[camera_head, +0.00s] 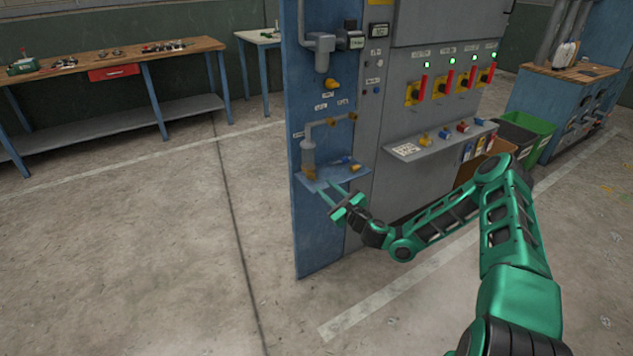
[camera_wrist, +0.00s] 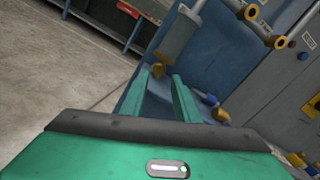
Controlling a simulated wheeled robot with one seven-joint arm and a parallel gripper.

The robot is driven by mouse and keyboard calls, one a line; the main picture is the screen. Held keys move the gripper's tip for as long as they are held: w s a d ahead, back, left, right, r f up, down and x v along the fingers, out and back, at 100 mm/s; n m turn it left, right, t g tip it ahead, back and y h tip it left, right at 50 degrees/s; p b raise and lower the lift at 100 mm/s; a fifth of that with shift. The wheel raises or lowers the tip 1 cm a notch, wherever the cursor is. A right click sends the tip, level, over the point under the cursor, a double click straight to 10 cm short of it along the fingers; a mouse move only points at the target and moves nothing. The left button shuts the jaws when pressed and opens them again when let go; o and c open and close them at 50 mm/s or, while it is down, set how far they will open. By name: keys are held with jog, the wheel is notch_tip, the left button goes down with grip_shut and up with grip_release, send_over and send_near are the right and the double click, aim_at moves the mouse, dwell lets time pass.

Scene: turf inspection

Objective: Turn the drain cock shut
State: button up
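A grey cylindrical bowl (camera_head: 308,153) hangs from piping on the blue panel (camera_head: 320,230). It also shows in the wrist view (camera_wrist: 180,38). A small brass fitting (camera_head: 309,172) sits at its lower end, and I take it for the drain cock. It shows in the wrist view (camera_wrist: 158,69) just beyond my left finger. My gripper (camera_head: 333,194) is open and empty, in front of the small blue shelf (camera_head: 350,176) and below the fitting. In the wrist view the two green fingers (camera_wrist: 162,92) are apart. I see no contact. The cock's handle position is too small to tell.
A blue-handled brass fitting (camera_head: 345,160) sits right of the bowl, close to the right finger's side. Red levers (camera_head: 423,88) and a grey shelf (camera_head: 440,140) with knobs are further right. A workbench (camera_head: 110,62) stands back left. The floor left of the panel is clear.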

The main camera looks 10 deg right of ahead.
aim_at(314, 177)
jog(key=x, duration=0.7)
jog(key=shift+w+f, duration=0.1)
jog(key=shift+w, duration=0.1)
grip_shut()
